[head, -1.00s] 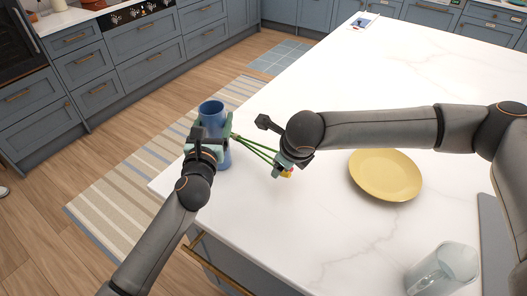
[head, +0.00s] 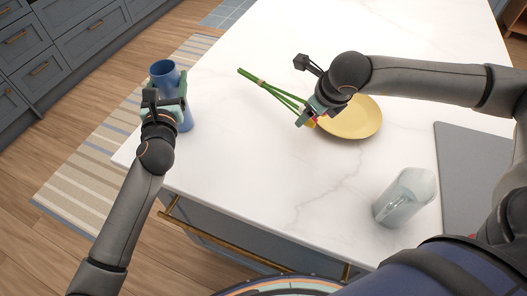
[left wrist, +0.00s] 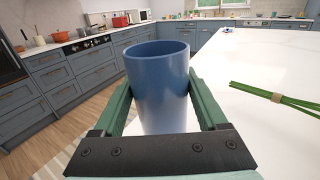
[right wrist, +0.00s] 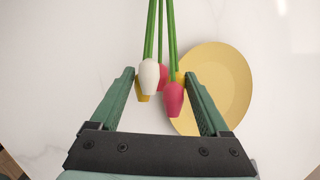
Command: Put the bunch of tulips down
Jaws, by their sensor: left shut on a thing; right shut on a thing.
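The bunch of tulips (head: 268,90) has green stems tied with a pale band, and white, red and yellow heads. My right gripper (head: 309,108) is shut on it near the heads, beside the yellow plate. In the right wrist view the heads (right wrist: 160,80) lie between the fingers. The stems point left over the counter and also show in the left wrist view (left wrist: 275,97); I cannot tell whether they touch the top. My left gripper (head: 165,98) is shut on a blue vase (head: 164,72), upright at the counter's left edge. The vase fills the left wrist view's middle (left wrist: 158,90).
The yellow plate (head: 355,122) lies on the white marble counter (head: 270,150), right next to the tulip heads. The counter between vase and tulips is clear.

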